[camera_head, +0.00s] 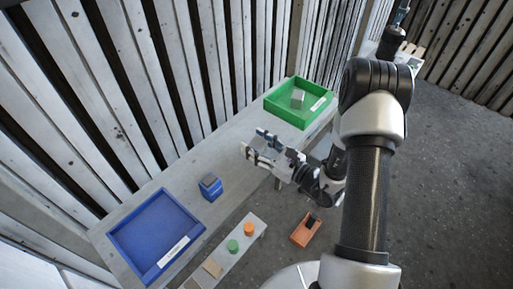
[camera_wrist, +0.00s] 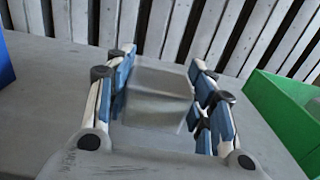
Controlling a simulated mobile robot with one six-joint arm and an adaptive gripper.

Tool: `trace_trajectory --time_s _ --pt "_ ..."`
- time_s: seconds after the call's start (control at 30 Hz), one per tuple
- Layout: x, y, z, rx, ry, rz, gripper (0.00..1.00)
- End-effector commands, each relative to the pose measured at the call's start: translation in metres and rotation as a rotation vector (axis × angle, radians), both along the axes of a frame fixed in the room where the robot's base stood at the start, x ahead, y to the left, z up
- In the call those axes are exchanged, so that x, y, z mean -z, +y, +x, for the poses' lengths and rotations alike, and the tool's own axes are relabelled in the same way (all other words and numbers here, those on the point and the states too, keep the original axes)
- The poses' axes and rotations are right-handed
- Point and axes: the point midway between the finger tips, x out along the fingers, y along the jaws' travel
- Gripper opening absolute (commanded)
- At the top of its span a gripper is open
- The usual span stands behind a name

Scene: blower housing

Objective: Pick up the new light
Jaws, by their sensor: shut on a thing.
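My gripper (camera_wrist: 160,62) is shut on a plain grey block (camera_wrist: 155,98), which sits between the blue-padded fingers in the wrist view. No marking shows on the block, so I cannot tell from its look whether it is the new light. In the head view my gripper (camera_head: 257,143) is over the middle of the grey bench, between the blue and green trays. The held block is hard to make out there among the fingers. I cannot tell whether it touches the bench.
A green tray (camera_head: 275,110) with a grey block (camera_head: 297,98) stands to the right on the bench (camera_head: 170,178). A strip with green and orange round pieces (camera_head: 249,229) and an orange bin (camera_head: 306,230) are in front.

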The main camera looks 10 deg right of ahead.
Motion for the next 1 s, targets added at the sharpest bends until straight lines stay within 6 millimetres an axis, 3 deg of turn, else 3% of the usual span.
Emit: trace_trajectory --time_s 0.2,0.47,0.63,0.77,1.0 --pt "0.0 0.0 0.0 0.0 0.001 -0.001 0.24" --pt "-0.001 0.0 0.0 0.0 0.0 0.0 0.23" --pt "-0.012 0.0 0.0 0.0 -0.001 -0.001 0.23" --pt "-0.032 0.0 0.0 0.0 -0.002 -0.001 0.23" --pt "-0.1 0.0 0.0 0.0 -0.006 -0.003 0.23"
